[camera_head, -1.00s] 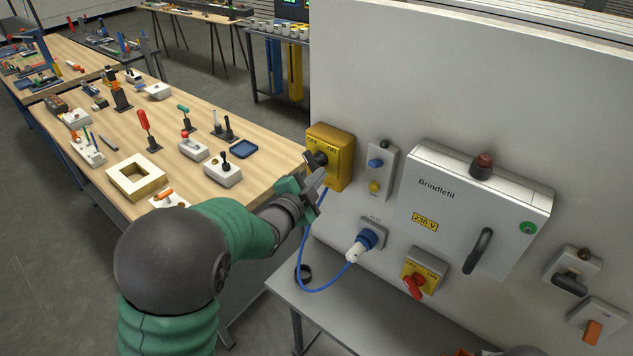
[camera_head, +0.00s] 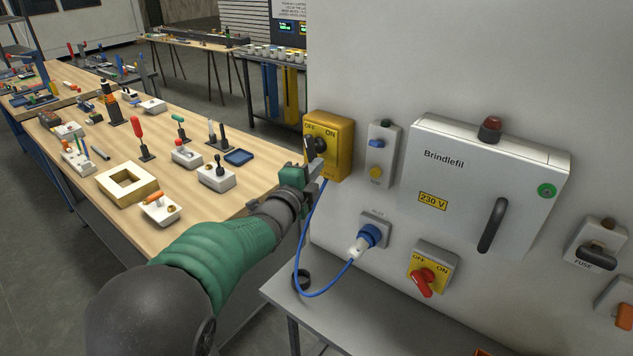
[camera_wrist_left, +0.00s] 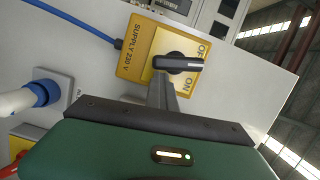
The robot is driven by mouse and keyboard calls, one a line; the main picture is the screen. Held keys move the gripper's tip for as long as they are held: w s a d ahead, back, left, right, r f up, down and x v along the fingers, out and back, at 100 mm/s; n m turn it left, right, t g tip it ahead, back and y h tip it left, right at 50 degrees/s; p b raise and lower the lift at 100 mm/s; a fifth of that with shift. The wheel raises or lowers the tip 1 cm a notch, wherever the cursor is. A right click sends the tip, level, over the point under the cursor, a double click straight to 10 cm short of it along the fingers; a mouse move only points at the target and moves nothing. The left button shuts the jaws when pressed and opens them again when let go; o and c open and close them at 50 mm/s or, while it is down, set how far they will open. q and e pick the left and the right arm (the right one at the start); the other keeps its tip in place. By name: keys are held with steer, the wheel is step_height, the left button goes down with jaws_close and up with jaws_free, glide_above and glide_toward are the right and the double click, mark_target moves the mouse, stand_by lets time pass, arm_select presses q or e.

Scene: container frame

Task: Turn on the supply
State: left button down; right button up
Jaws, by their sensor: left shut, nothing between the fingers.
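The yellow supply box (camera_head: 341,130) with OFF and ON marks is on the left edge of the white panel. Its black rotary knob (camera_head: 318,145) shows in the head view, partly hidden by my gripper. In the left wrist view, the box (camera_wrist_left: 137,58) reads "SUPPLY 230 V" and its knob (camera_wrist_left: 178,63) has its handle lying toward the OFF mark. My left gripper (camera_head: 313,169) is shut and empty, just below the knob. Its fingers (camera_wrist_left: 161,92) reach up close to the knob in the wrist view; whether they touch cannot be told. My right gripper is not in view.
The panel also holds a blue plug (camera_head: 371,236) with a blue cable (camera_head: 309,235), a red-knobbed switch (camera_head: 427,280), a grey "Brindlefil" cabinet (camera_head: 470,200) and a small button box (camera_head: 381,155). A wooden table (camera_head: 90,130) with several tools stands at left.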

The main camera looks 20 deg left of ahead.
arm_select(q)
steer(key=a+m+b, duration=0.1)
steer(key=m+b, duration=0.2)
steer(key=b, duration=0.3)
steer(key=a+f+m+t+h+b, duration=0.1)
steer(key=m+b, duration=0.3)
steer(key=b, duration=0.3)
steer(key=w+a+f+m+b, duration=0.1)
steer(key=m+b, duration=0.3)
steer(key=b, duration=0.2)
steer(key=shift+t+h+b, duration=0.3)
steer(key=shift+t, duration=0.1)
steer(key=shift+r, duration=0.1)
